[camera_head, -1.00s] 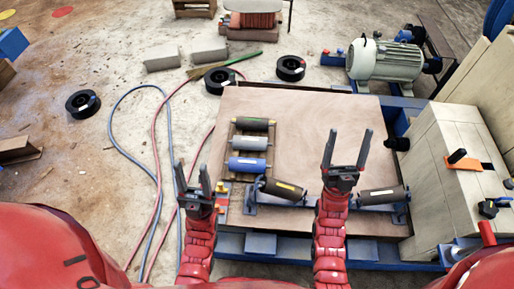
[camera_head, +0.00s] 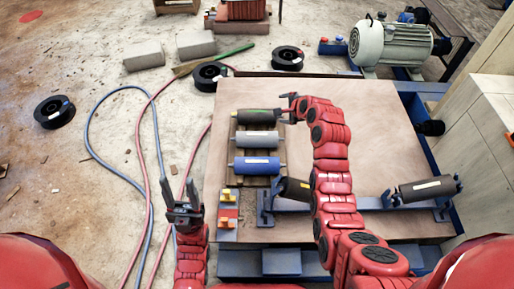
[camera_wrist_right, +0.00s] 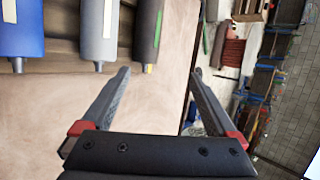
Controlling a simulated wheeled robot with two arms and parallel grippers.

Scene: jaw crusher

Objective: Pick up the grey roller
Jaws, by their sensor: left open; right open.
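The grey roller (camera_head: 257,140) lies in a wooden rack (camera_head: 233,130), between a dark roller with a green label (camera_head: 260,116) behind it and a blue roller (camera_head: 257,164) in front. My right gripper (camera_head: 289,107) is open and empty at the right end of the dark roller. In the right wrist view, the dark roller's (camera_wrist_right: 148,28) shaft end points between the open fingertips (camera_wrist_right: 160,74); the grey roller (camera_wrist_right: 97,30) is left of them, clear of the fingers. My left gripper (camera_head: 182,200) is open and empty, left of the wooden board.
Two dark rollers (camera_head: 293,189) (camera_head: 428,188) sit on blue brackets on the board (camera_head: 335,100). A small red-and-yellow part (camera_head: 228,205) lies near the front left. A motor (camera_head: 392,44) stands at the back right. Hoses (camera_head: 149,140) and black spools (camera_head: 54,112) lie on the floor.

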